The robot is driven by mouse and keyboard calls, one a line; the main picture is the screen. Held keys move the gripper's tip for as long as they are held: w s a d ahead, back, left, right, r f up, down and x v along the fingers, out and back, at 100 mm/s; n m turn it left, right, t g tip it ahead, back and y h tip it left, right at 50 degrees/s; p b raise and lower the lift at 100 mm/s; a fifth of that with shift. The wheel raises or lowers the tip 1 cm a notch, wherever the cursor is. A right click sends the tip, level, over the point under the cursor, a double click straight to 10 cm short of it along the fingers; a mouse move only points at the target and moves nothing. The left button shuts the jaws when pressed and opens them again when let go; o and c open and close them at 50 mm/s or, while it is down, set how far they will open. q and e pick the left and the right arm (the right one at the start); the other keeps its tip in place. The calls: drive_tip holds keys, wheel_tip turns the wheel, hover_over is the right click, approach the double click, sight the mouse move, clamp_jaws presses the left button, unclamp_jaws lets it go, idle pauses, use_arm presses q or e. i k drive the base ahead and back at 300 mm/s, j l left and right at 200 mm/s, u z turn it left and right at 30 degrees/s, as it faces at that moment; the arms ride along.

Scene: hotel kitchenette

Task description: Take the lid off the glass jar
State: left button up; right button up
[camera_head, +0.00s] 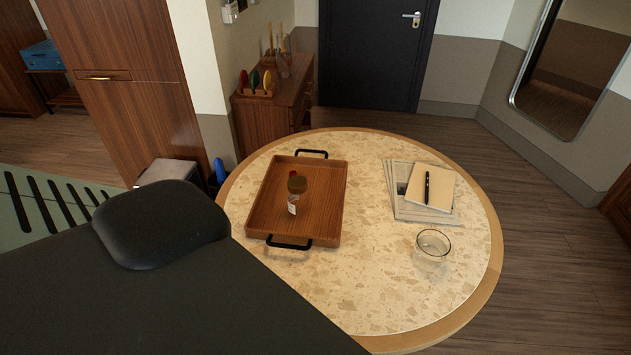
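A small glass jar (293,204) with a white label stands upright on a wooden tray (323,190) with black handles. A brown lid (297,184) sits on top of the jar. Something small and red shows just behind the lid, too small to make out. Neither of my grippers is in view. A large dark shape in the lower left hides part of the table.
The tray lies on a round speckled table (362,300). A clear glass bowl (432,243) stands at the right, and a notebook (431,187) with a black pen lies on magazines (440,216) behind it. The table front is clear.

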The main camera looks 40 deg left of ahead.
sight(298, 208)
drive_tip(key=i+l, duration=0.1)
drive_tip(key=l, duration=0.4)
drive_tip(key=i+l, duration=0.1)
drive_tip(key=l, duration=0.45)
drive_tip(key=i+l, duration=0.1)
drive_tip(key=l, duration=0.4)
drive_tip(key=u, duration=2.25)
